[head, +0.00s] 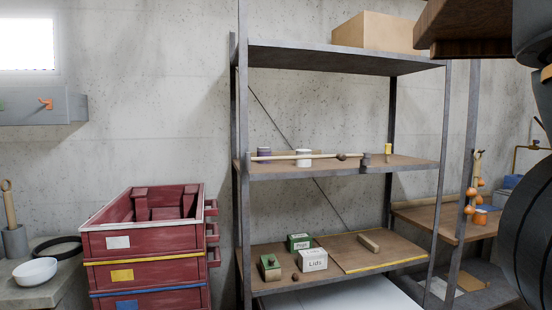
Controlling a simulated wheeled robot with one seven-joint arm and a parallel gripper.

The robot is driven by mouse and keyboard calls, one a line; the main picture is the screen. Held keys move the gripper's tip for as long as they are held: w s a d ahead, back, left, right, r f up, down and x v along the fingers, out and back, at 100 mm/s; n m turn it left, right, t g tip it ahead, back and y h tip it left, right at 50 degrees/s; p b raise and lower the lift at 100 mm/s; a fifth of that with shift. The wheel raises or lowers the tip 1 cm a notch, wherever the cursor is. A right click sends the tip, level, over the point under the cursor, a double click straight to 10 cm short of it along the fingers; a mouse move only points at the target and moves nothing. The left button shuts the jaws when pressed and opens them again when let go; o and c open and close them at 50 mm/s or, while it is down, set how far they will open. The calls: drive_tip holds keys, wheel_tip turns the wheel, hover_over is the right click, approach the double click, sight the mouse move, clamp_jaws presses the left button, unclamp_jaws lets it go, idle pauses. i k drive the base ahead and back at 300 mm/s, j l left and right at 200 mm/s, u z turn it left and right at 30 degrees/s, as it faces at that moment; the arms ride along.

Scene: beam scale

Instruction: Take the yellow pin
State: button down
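A small upright yellow piece (388,152), which looks like the yellow pin, stands at the right part of the middle shelf (420,163) of the metal rack. It is near the back post, to the right of a small grey block (366,159). A pale wooden beam (290,156) lies along the same shelf, with a dark round knob (342,156) near its right end. My gripper is not in view; only dark parts that look like my arm show at the right edge.
A white cup (303,157) and a purple cup (264,154) stand behind the beam. The bottom shelf holds small boxes, including a white one (313,260), and a wooden block (369,242). Red crates (140,245) stand at the left. A cardboard box (378,32) sits on top.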

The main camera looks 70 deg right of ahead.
sight(388, 146)
drive_tip(key=z, duration=2.55)
drive_tip(key=i+j+z, duration=0.3)
drive_tip(key=i+j, duration=0.15)
drive_tip(key=j, duration=0.3)
